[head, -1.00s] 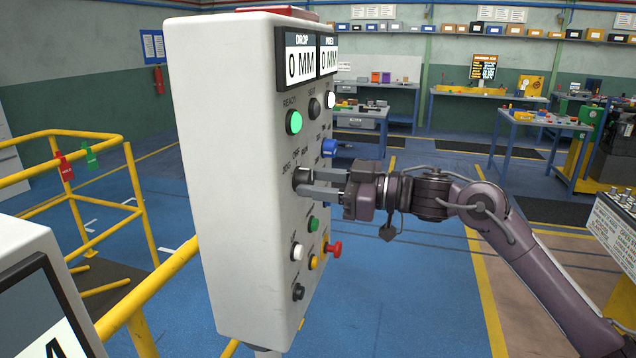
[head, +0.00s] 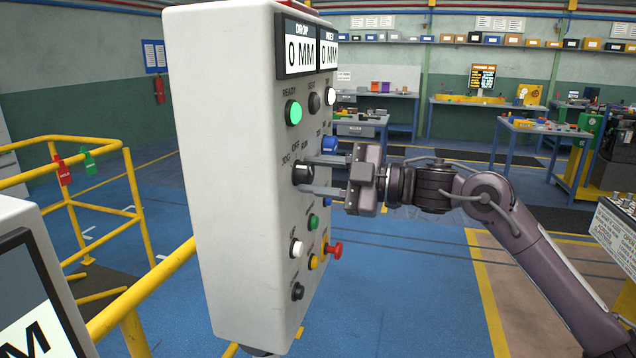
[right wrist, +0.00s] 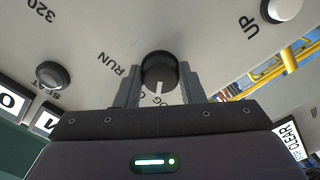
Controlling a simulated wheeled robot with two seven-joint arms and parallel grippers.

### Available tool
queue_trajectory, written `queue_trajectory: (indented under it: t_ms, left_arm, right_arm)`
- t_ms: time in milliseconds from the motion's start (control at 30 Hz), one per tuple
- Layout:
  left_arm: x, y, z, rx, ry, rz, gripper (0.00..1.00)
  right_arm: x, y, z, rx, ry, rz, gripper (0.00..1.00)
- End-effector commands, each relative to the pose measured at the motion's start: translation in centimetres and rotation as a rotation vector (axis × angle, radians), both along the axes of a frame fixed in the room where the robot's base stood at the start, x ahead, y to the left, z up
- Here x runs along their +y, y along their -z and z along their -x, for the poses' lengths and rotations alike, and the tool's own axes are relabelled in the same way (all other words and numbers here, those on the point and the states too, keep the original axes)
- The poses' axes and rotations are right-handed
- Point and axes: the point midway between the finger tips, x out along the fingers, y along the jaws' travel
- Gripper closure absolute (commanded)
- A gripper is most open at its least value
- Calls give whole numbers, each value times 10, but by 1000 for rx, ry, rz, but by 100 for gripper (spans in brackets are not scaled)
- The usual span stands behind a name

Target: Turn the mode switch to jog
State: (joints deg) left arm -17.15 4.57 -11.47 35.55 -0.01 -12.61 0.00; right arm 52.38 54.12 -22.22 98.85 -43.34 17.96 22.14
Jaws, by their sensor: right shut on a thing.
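The mode switch (head: 302,172) is a round black knob on the front of the grey control box (head: 225,170), with JOG, OFF and RUN printed above it. My right gripper (head: 318,175) reaches in from the right, one finger above and one below the knob. In the right wrist view my gripper (right wrist: 160,88) is shut on the mode switch (right wrist: 158,68), a finger at each side. The knob's white line points down in that view, near partly hidden letters "OG". The exact alignment is hard to tell. My left gripper is out of view.
A lit green READY lamp (head: 293,112) and a blue button (head: 330,143) sit above the switch. Below are green (head: 313,221), white (head: 296,247) and yellow (head: 313,262) buttons and a red knob (head: 334,249). Yellow railing (head: 150,285) stands at the left.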

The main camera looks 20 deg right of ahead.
Motion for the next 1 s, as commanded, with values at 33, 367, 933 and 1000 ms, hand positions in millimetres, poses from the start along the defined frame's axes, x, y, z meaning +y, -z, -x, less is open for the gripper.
queue_trajectory:
  t_ms: [33,367,933,1000]
  left_arm:
    - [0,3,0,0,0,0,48]
    - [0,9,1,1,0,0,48]
    - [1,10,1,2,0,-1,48]
    - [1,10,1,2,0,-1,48]
  right_arm:
    - [0,1,0,-27,1,18,87]
    - [0,0,0,-149,0,101,87]
    - [0,0,0,-180,-1,122,87]
    - [0,0,0,-179,-1,122,59]
